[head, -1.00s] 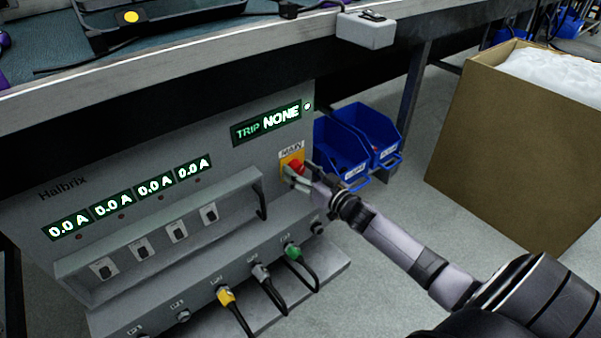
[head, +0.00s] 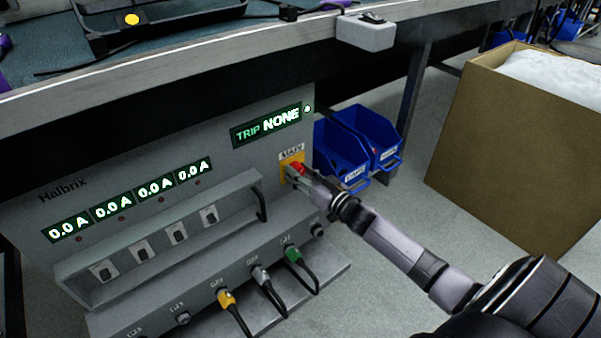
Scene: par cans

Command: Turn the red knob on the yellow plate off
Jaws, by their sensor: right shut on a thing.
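The red knob (head: 298,169) sits on the yellow plate (head: 286,162) under the label MAIN, on the right part of the grey power unit's front. My right gripper (head: 301,177) comes in from the lower right and is shut on the red knob. Its fingers hide part of the knob and the plate's lower right, so the knob's exact angle cannot be read. The unit's displays (head: 131,199) each read 0.0 A, and the trip display (head: 266,126) reads NONE. My left gripper is not in view.
A guard bar (head: 170,236) with switches behind it runs along the unit's front. Yellow, grey and green plugs (head: 226,298) with black cables stick out below. A cardboard box (head: 500,150) stands at right. The bench edge (head: 200,62) overhangs above.

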